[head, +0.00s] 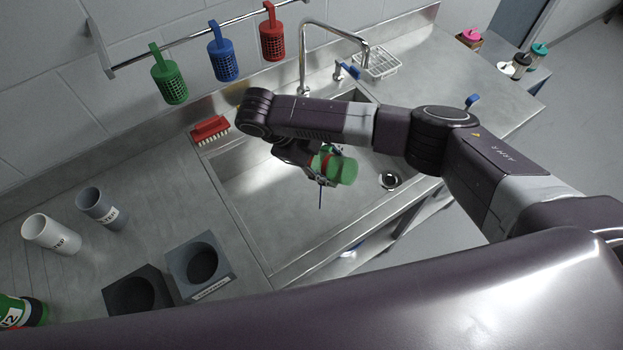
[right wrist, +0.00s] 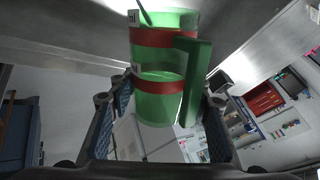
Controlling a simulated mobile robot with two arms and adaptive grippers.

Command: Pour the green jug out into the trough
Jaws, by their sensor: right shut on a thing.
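The green jug (head: 343,170) has red bands and is held over the sink basin, the trough (head: 255,200). In the head view it looks tipped well over onto its side, its length running left to right. In the right wrist view the jug (right wrist: 160,100) stands between the finger pads with its green handle on the right. My right gripper (head: 318,165) is shut on it; the wrist view shows the gripper (right wrist: 163,105) with one finger on each side. The jug's contents and any flow are not visible. My left gripper is out of view.
A tap (head: 305,60) arches over the sink's back edge, and a red brush (head: 210,130) lies at its left. Two cups (head: 50,233) and dark block holders (head: 200,265) stand on the left counter. Green, blue and red baskets (head: 222,60) hang from a rail.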

